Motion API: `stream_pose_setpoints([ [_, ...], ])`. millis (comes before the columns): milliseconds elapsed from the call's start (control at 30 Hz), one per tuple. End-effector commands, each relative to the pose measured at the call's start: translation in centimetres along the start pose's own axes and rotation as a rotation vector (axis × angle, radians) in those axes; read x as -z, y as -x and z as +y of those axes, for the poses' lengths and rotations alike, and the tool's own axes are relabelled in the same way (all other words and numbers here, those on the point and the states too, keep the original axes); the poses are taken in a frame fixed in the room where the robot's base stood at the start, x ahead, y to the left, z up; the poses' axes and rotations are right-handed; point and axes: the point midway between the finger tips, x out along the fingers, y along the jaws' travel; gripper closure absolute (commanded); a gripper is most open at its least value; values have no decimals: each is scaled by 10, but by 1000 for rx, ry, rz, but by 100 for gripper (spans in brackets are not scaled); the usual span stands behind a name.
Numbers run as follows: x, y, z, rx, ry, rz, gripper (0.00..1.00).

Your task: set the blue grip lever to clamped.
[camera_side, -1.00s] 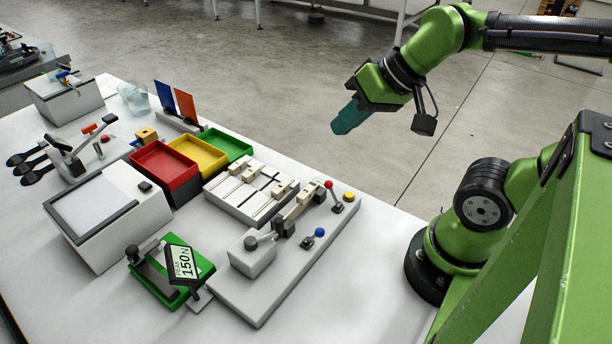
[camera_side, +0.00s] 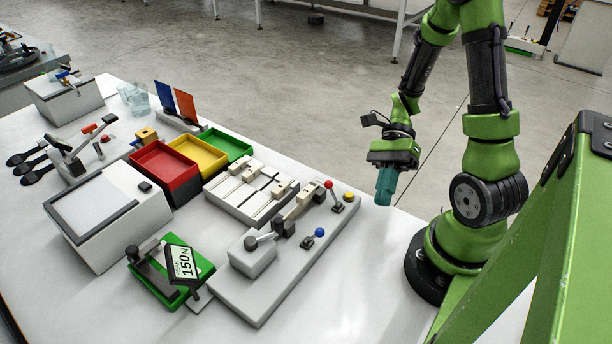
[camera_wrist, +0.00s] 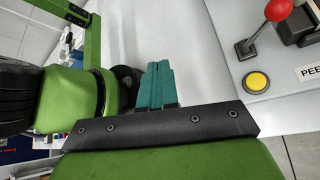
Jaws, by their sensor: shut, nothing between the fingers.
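The blue grip lever, a short lever with a blue ball knob (camera_side: 320,232), stands on the grey welder plate (camera_side: 262,303), in front of the red-knobbed lever. Its exact tilt is too small to tell. My gripper (camera_side: 384,200) has teal fingers that are shut and empty. It points down to the right of the plate, above and apart from the levers. In the wrist view the teal fingertips (camera_wrist: 157,66) lie side by side; the blue lever is not in that view.
The red-knobbed lever (camera_side: 329,185) and yellow button (camera_side: 349,196) are at the plate's right end; they also show in the wrist view, where the button (camera_wrist: 256,82) is at right. A green-based force gauge (camera_side: 170,290) and cream sliders (camera_side: 250,172) stand left. White table right of the plate is clear.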

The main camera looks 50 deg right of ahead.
Motion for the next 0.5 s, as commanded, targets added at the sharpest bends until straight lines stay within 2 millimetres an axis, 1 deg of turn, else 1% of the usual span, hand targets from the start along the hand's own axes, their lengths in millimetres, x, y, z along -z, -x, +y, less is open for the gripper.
stream_pose_setpoints([
  [33,7,-3,1,-20,-97,-83,100],
  [100,13,-6,1,-47,-216,-189,100],
  [300,29,-12,0,-126,-534,-489,100],
  [400,36,-14,-1,-160,-653,-609,100],
  [500,40,-15,-2,-185,-729,-687,100],
])
